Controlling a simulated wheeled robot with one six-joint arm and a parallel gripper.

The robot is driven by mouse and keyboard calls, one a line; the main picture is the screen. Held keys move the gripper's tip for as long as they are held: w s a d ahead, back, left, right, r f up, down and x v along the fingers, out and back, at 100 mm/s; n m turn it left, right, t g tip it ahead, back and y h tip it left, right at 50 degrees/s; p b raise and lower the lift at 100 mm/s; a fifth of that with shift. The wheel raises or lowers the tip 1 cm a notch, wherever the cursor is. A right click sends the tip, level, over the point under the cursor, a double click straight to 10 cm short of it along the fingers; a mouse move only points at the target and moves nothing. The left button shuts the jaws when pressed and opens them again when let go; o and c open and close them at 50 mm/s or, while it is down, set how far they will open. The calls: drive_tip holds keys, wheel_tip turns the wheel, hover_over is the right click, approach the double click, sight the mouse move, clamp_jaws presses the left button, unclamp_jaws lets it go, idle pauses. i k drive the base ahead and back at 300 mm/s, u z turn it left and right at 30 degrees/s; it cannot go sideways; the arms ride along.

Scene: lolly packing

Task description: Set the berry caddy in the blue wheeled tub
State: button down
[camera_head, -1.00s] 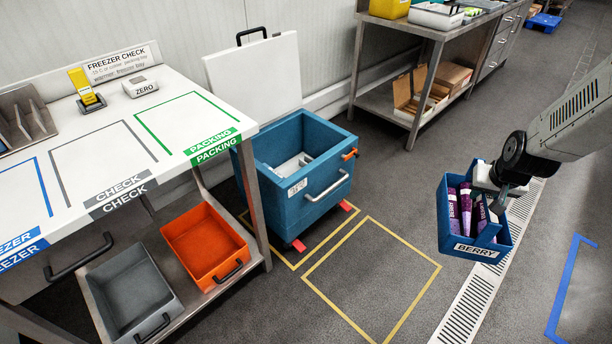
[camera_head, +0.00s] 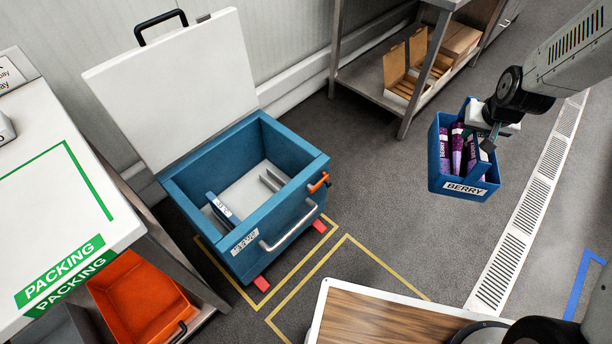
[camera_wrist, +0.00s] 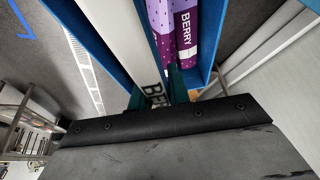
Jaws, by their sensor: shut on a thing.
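The berry caddy (camera_head: 462,187) is a blue open box with a BERRY label and several purple and white packs inside. My gripper (camera_head: 484,130) is shut on the caddy's upper part and holds it in the air at the right, over the grey floor. In the wrist view the caddy (camera_wrist: 203,40) and a purple pack (camera_wrist: 182,25) show close up; the grip itself is mostly hidden. The blue wheeled tub (camera_head: 290,222) stands left of the caddy, with its white lid (camera_head: 180,95) raised. Inside are light dividers and a small blue piece with a label. The caddy is well apart from the tub.
The packing table (camera_head: 60,220) stands at the left, with an orange bin (camera_head: 140,300) below it. A metal shelf with cardboard boxes (camera_head: 410,75) is at the back. A wood-topped surface (camera_head: 375,322) is at the front. Floor between tub and caddy is clear.

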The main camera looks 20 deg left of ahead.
sight(254, 205)
drive_tip(key=i, duration=0.4)
drive_tip(key=u, duration=1.9)
drive_tip(key=i, duration=0.5)
drive_tip(key=u, duration=0.1)
